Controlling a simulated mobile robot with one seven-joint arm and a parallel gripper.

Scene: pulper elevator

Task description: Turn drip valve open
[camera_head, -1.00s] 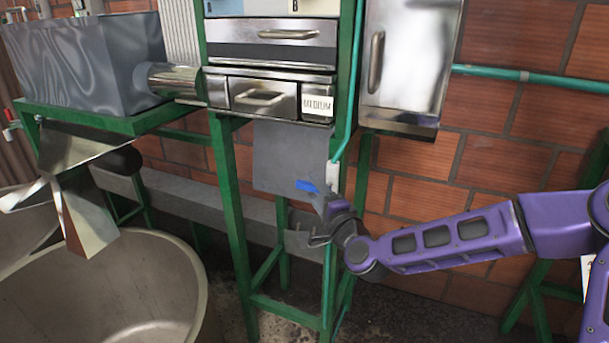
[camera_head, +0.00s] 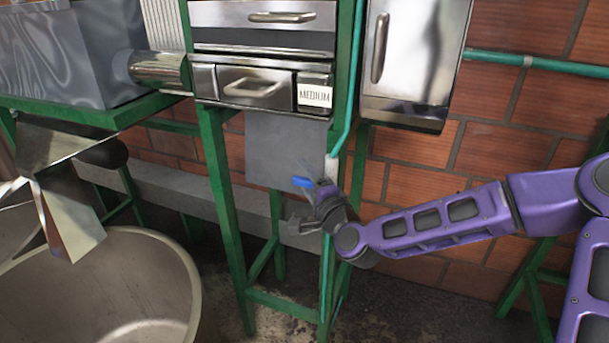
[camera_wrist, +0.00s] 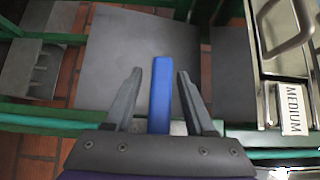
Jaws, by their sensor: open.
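The drip valve shows as a blue handle (camera_head: 303,182) at the lower end of a thin green pipe (camera_head: 347,105), beside the green frame leg. In the wrist view the blue handle (camera_wrist: 160,92) stands lengthwise between the two fingers of my gripper (camera_wrist: 158,98). The fingers are open, with a visible gap on both sides of the handle. In the head view my gripper (camera_head: 308,208) is just below and beside the handle, and its fingers are partly hard to make out. The valve body is mostly hidden by my gripper in the wrist view.
Metal drawers (camera_head: 262,88), one labelled MEDIUM, sit above in the green frame. A grey plate (camera_head: 272,150) hangs behind the valve. A steel cabinet (camera_head: 412,60) is at the right on a brick wall. A large round tub (camera_head: 190,300) stands at lower left.

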